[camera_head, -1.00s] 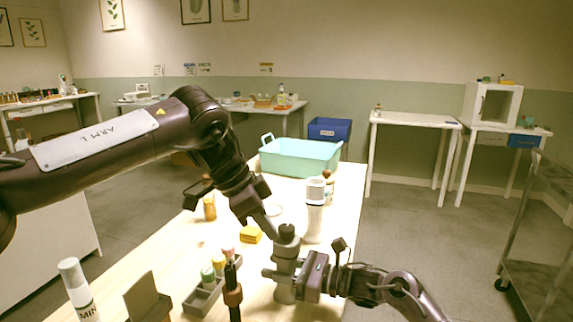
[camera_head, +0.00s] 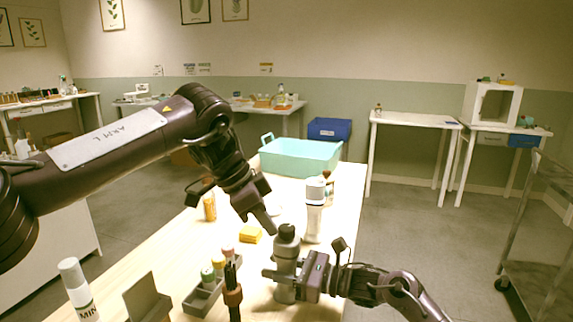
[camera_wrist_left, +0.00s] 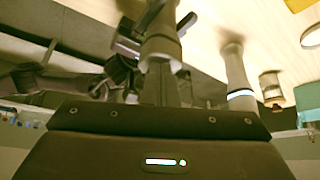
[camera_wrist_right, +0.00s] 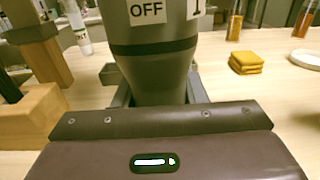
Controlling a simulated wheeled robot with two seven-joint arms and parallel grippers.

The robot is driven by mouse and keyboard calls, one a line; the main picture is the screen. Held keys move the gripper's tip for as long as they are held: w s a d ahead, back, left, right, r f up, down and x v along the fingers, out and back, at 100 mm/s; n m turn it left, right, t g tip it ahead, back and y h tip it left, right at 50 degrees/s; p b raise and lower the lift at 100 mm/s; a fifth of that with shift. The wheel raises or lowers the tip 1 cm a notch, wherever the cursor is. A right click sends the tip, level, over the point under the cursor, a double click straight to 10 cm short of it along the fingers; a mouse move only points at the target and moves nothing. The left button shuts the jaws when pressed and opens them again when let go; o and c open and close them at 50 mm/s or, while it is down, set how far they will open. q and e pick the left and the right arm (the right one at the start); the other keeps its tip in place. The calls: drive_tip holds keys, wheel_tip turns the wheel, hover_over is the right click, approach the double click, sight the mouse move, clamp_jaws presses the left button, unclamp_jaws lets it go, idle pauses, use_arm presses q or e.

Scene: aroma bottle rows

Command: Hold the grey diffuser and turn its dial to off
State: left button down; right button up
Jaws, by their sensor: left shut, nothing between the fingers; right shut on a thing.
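The grey diffuser (camera_head: 285,264) stands upright on the near part of the wooden table, with a dark dial (camera_head: 287,232) on top. My right gripper (camera_head: 284,278) is shut around its body from the right. In the right wrist view the diffuser (camera_wrist_right: 155,75) fills the space between the fingers and bears an "OFF" label and part of a second label; the dial is out of frame. My left gripper (camera_head: 271,229) is shut and empty, its tips just left of the dial and seemingly apart from it. The diffuser's top also shows beyond the fingers in the left wrist view (camera_wrist_left: 160,47).
A white-and-grey bottle (camera_head: 314,215) stands close behind the diffuser. A grey rack (camera_head: 203,297) with several small bottles, a brown holder (camera_head: 233,297) and yellow cloths (camera_head: 250,234) lie to the left. A teal bin (camera_head: 302,160) is at the far end.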

use_arm(q)
drive_tip(key=shift+w+d, duration=0.1)
drive_tip(key=shift+w, duration=0.55)
use_arm(e)
drive_tip(key=shift+s+a, duration=0.15)
use_arm(q)
drive_tip(key=shift+a, duration=0.4)
drive_tip(key=shift+a+r, duration=0.1)
drive_tip(key=shift+r, duration=0.1)
wheel_tip(320, 180, up, 6)
drive_tip(key=shift+f, duration=0.15)
idle(0.4)
